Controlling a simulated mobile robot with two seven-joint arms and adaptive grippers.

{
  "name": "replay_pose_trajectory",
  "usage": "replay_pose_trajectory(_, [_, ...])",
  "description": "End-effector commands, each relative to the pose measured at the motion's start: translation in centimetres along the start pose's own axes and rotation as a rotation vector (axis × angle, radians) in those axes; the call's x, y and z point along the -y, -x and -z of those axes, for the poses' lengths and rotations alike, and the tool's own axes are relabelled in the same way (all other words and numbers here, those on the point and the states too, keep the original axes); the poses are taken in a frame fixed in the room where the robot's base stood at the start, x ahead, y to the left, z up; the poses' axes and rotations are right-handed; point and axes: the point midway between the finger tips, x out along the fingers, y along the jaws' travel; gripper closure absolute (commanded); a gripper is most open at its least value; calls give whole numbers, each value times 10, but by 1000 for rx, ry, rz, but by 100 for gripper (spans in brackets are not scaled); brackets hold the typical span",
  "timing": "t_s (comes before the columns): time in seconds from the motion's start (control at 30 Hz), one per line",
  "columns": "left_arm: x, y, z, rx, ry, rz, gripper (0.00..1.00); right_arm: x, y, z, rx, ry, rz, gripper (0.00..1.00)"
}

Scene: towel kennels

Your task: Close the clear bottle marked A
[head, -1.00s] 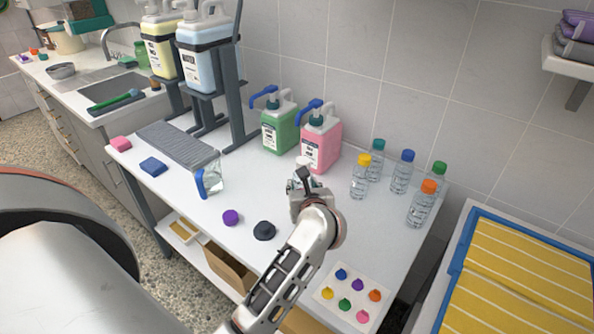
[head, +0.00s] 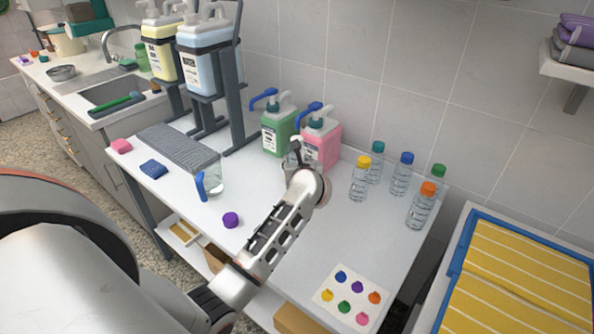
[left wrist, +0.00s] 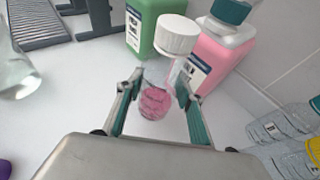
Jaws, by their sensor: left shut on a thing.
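My left gripper (head: 297,160) is over the white table, in front of the pink jug. In the left wrist view its fingers (left wrist: 160,88) are on either side of a small clear bottle (left wrist: 153,103), which looks pink inside or through its wall. A ribbed white cap or top (left wrist: 177,35) shows above and beyond the fingers; how it joins the bottle is unclear. No letter A is readable. A purple cap (head: 231,220) lies loose on the table. My right gripper is not in view.
Green (head: 278,134) and pink (head: 321,145) pump jugs stand behind the gripper. Several clear bottles with coloured caps (head: 360,180) stand to the right. A clear blue-handled pitcher (head: 211,182) stands left. A sheet with coloured spots (head: 328,294) lies at the front right.

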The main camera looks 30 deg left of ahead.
Motion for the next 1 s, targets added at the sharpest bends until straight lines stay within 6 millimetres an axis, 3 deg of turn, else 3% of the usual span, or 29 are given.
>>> replay_pose_trajectory(0.23, [-1,-12,28,0,-3,-2,100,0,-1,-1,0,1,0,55])
replay_pose_trajectory(0.67, [0,-14,34,0,-1,0,100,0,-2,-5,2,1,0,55])
replay_pose_trajectory(0.7, [0,-14,34,-1,-1,-1,61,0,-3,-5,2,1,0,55])
replay_pose_trajectory(0.77, [0,-14,33,-1,-1,0,46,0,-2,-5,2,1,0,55])
replay_pose_trajectory(1.0, [0,-13,33,-1,-1,0,46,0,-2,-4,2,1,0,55])
